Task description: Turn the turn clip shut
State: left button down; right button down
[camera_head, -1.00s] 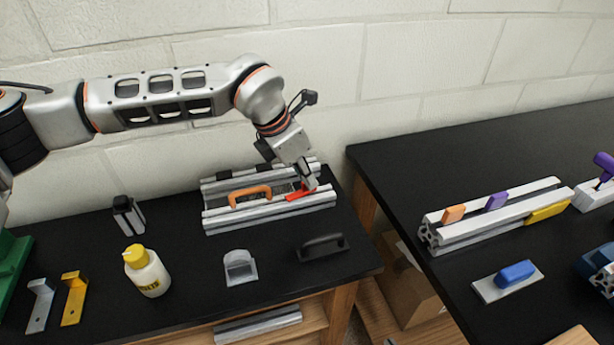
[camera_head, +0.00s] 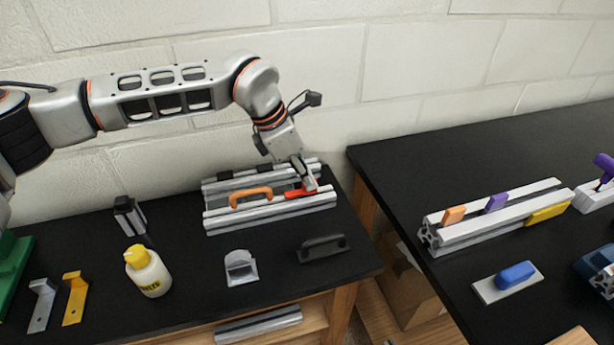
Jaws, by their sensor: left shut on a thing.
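A red turn clip (camera_head: 296,193) sits on the front rail of the aluminium extrusion frame (camera_head: 262,214) at the back of the left table. The clip lies nearly along the rail. My left gripper (camera_head: 309,186) reaches down from above and is shut on the right end of the red clip, hiding part of it. An orange handle (camera_head: 250,196) is on the same frame, just left of the clip. My right gripper is not in view.
A black handle (camera_head: 323,248), a grey bracket (camera_head: 240,267), a yellow-capped bottle (camera_head: 148,271) and two angle brackets (camera_head: 75,298) stand in front on the black table. The right table holds another extrusion (camera_head: 500,217) with coloured clips. A gap separates the tables.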

aim_at(287, 195)
pick_arm(q)
jog(key=c, duration=2.2)
grip_release()
jog(key=shift+o, duration=0.2)
jog(key=v, duration=1.2)
